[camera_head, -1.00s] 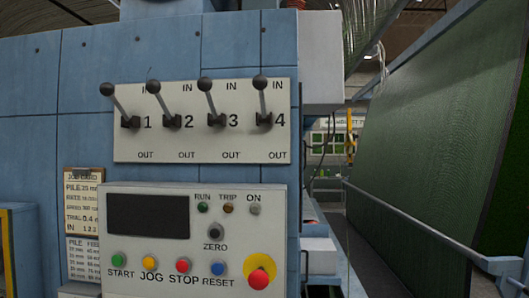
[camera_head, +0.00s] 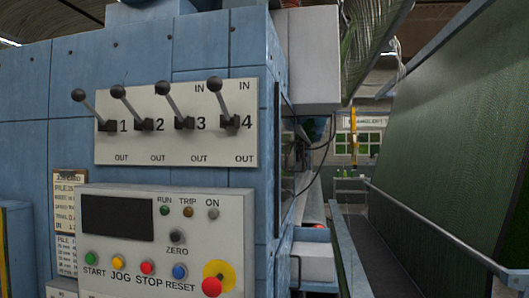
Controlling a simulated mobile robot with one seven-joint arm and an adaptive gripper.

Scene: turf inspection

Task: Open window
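No part of my gripper shows in the head view. A white-framed, green-paned window or panel (camera_head: 358,144) is on the far wall, small and partly behind a hanging yellow item; I cannot tell whether it is open or shut. A narrow dark upright opening or pane (camera_head: 286,150) shows on the right side of the blue machine (camera_head: 40,130), seen almost edge-on. Whether either is the task's window I cannot tell.
The machine's front has a white lever plate (camera_head: 180,150) with several levers tilted up towards IN. Below is a control box (camera_head: 225,265) with coloured buttons. At right a large green turf sheet (camera_head: 440,150) slopes behind a blue rail (camera_head: 430,230). A narrow dark gap runs between.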

